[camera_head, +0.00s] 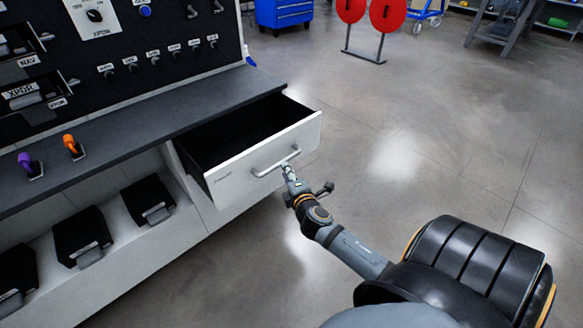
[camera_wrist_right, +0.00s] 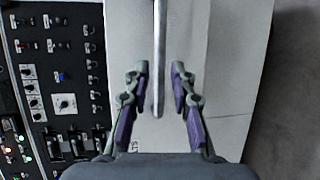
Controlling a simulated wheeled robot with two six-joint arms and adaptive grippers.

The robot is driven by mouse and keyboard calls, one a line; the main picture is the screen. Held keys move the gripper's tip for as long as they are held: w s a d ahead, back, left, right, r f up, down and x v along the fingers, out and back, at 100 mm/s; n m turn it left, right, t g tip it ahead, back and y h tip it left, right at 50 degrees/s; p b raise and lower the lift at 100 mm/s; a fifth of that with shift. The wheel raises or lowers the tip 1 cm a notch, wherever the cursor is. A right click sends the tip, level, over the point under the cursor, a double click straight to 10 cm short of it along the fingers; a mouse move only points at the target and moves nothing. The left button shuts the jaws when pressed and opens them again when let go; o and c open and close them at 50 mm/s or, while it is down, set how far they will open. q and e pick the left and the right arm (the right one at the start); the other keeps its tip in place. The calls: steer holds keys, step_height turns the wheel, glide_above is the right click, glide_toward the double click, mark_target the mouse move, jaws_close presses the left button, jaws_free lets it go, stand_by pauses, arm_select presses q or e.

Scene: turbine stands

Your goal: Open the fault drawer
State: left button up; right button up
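The white-fronted drawer (camera_head: 262,158) stands pulled out of the counter in the head view, its dark inside showing no contents. Its silver bar handle (camera_head: 276,162) runs across the front. My right gripper (camera_head: 289,170) is at the right part of the handle. In the right wrist view, the handle (camera_wrist_right: 160,50) comes down between the two fingers of the right gripper (camera_wrist_right: 159,72). The fingers are apart, with a gap on each side of the bar. The small lettering on the drawer front is not readable. My left gripper is not in view.
The dark counter top (camera_head: 120,138) carries a purple-handled lever (camera_head: 27,163) and an orange-handled one (camera_head: 71,145). A black panel (camera_head: 140,50) with switches rises behind. Black boxes (camera_head: 80,235) sit on a lower shelf.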

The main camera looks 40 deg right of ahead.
steer(key=v, duration=0.5)
steer(key=shift+s+a, duration=0.15)
steer(key=shift+s, duration=0.15)
